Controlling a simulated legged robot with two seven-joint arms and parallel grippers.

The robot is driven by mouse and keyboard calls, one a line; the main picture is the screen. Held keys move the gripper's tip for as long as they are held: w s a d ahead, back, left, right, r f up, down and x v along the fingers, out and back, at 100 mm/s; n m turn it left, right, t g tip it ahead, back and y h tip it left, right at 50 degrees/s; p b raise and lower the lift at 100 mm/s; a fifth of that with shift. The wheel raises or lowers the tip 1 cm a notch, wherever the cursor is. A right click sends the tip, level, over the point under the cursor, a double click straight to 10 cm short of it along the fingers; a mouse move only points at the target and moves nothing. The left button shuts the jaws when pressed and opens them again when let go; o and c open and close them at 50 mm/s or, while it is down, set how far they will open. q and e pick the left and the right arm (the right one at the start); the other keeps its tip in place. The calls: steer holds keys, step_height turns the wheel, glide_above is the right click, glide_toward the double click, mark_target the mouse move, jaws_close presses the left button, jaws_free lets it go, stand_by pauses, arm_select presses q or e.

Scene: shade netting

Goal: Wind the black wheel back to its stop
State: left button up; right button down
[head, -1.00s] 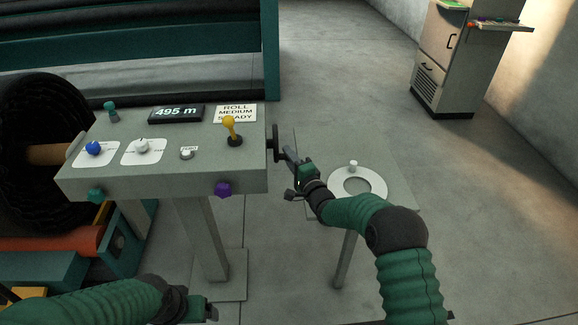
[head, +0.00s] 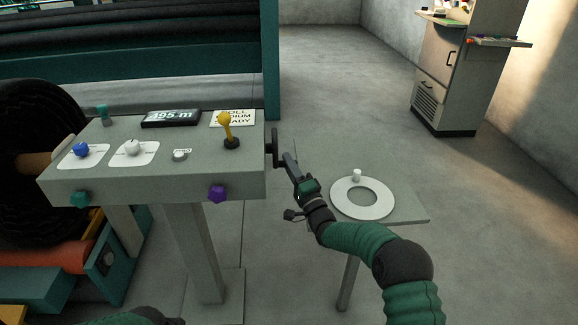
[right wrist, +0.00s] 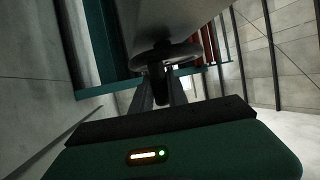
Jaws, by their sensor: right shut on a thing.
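The black wheel (head: 274,149) stands edge-on at the right side of the grey control console. My right gripper (head: 287,161) reaches it from the right and is shut on the wheel's handle. In the right wrist view the wheel (right wrist: 178,52) hangs under the console, and its dark handle (right wrist: 157,76) sits between the two fingers (right wrist: 158,92). How far the wheel stands from its stop cannot be seen. Of my left arm only a bit shows at the bottom edge of the head view; its gripper is out of view.
The console (head: 150,184) carries a display (head: 171,117) reading 495 m, a yellow lever (head: 226,128), and blue, white, teal and purple knobs. A small side table (head: 409,212) with a white ring (head: 345,204) stands close to my right forearm. A cabinet (head: 447,75) is farther back.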

steer(key=c, duration=1.3)
jaws_free()
steer(key=shift+a+f, duration=0.1)
steer(key=shift+f, duration=0.2)
steer(key=shift+r, duration=0.1)
steer(key=p+v, duration=0.3)
steer(key=v, duration=1.4)
